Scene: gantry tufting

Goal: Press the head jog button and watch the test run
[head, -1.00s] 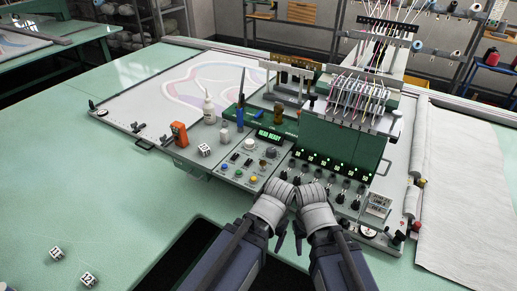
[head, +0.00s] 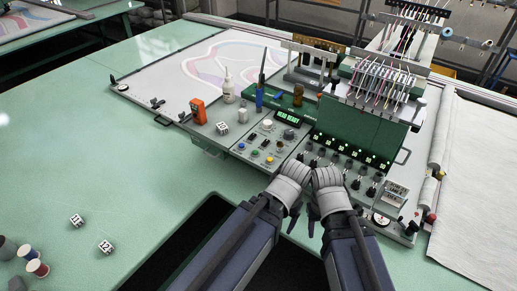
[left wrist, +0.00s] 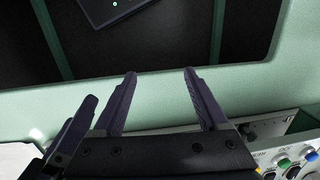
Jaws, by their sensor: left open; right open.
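The control panel (head: 256,141) stands in the middle of the head view, with yellow, blue and green buttons, a white knob and a dark knob. Its labels are too small to read, so I cannot tell which button is the head jog. A green-lit display (head: 289,117) reads "HEAD READY". The green tufting head (head: 362,133) is behind it, threaded with several yarns. My left gripper (head: 292,176) and right gripper (head: 327,178) are side by side at the panel's front right, near the black knobs. In the left wrist view the left gripper's fingers (left wrist: 160,82) are spread and empty.
An orange device (head: 198,110), a white bottle (head: 228,87) and a numbered cube (head: 222,128) stand near the panel. Two more cubes (head: 76,221) and spools (head: 38,268) lie at lower left. A dark opening lies in front.

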